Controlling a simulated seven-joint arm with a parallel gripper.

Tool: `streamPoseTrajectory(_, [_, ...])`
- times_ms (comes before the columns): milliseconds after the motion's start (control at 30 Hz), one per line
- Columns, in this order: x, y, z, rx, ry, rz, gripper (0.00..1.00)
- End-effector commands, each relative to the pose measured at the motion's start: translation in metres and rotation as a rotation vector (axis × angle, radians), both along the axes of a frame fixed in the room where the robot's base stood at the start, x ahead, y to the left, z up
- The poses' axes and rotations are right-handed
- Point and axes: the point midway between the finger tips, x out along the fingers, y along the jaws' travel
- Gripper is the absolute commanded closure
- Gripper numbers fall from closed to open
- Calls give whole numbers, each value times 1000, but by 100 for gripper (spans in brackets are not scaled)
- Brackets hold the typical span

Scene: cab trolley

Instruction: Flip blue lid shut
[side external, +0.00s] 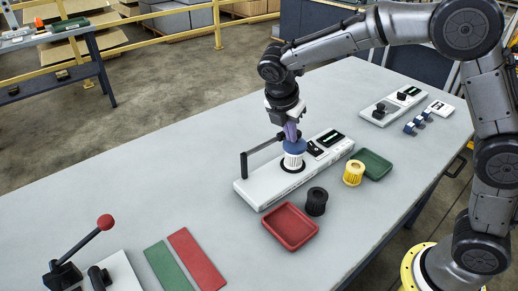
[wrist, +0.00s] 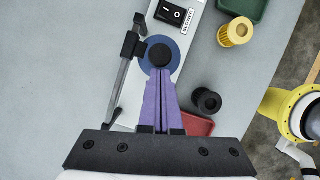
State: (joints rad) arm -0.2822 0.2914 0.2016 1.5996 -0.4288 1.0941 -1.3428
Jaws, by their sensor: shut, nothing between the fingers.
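The blue lid (side external: 294,147) is a round disc with a black centre, seen from above in the wrist view (wrist: 146,66). My gripper (side external: 291,137) has purple fingers pressed together and empty. Its fingertips (wrist: 161,74) overlap the near part of the lid in the wrist view. I cannot tell whether they touch it.
A red tray (side external: 291,227), black cylinder (side external: 316,202), yellow cylinder (side external: 353,173) and green tray (side external: 375,165) stand nearby. The table's left middle is clear.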

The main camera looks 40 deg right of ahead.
Motion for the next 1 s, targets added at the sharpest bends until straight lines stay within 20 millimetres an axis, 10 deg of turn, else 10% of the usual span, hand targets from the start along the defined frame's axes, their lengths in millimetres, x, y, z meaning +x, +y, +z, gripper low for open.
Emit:
streamPoseTrajectory(367, [-10, 38, 0, -1, 1, 6, 100])
streamPoseTrajectory(1000, [-20, 74, 92, -1, 0, 1, 100])
